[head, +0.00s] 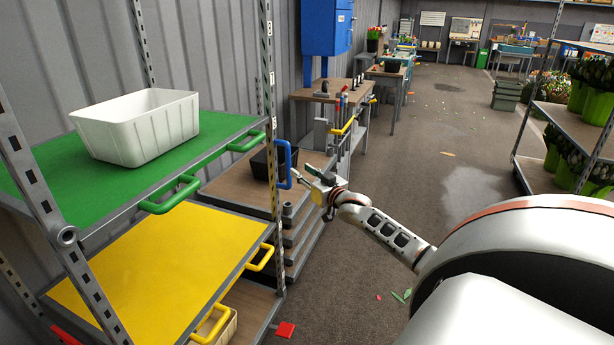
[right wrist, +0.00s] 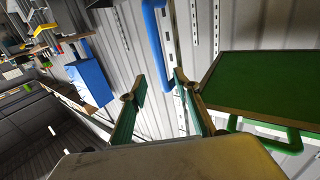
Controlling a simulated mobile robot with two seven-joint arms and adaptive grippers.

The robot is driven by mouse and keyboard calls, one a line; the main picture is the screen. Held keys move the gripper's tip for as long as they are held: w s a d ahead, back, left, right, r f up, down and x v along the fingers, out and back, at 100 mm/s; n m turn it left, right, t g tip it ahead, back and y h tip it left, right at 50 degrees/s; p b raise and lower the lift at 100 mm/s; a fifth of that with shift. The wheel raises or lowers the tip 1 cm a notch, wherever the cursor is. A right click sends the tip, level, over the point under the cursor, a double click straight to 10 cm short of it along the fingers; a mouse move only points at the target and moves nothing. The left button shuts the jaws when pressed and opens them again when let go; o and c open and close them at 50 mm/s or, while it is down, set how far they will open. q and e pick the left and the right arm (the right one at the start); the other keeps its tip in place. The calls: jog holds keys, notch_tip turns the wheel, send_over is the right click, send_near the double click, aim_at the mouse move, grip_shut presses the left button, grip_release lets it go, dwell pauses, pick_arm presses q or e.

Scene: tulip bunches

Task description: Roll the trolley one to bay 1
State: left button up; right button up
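A tall rack with grey posts, a green shelf (head: 50,180) and a yellow shelf (head: 150,265) stands at the left in the head view. Its wheels and any trolley number are not clear. An upright blue handle (head: 284,165) is at its right post; it also shows in the right wrist view (right wrist: 154,40). My right gripper (head: 303,176) is just right of the blue handle. In the right wrist view its fingers (right wrist: 160,78) are apart, with the handle ahead, roughly between them. I cannot tell whether they touch it. My left gripper is out of view.
A white bin (head: 140,125) stands on the green shelf. Workbenches (head: 335,90) and a blue wall cabinet (head: 327,28) are beyond the rack. A flower rack (head: 565,120) stands at the right. The brown floor (head: 420,150) between is mostly clear. A red piece (head: 285,329) lies near the rack's foot.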

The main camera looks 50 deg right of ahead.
jog(key=shift+s+a, duration=0.2)
jog(key=shift+s, duration=0.8)
jog(key=shift+a+f, duration=0.1)
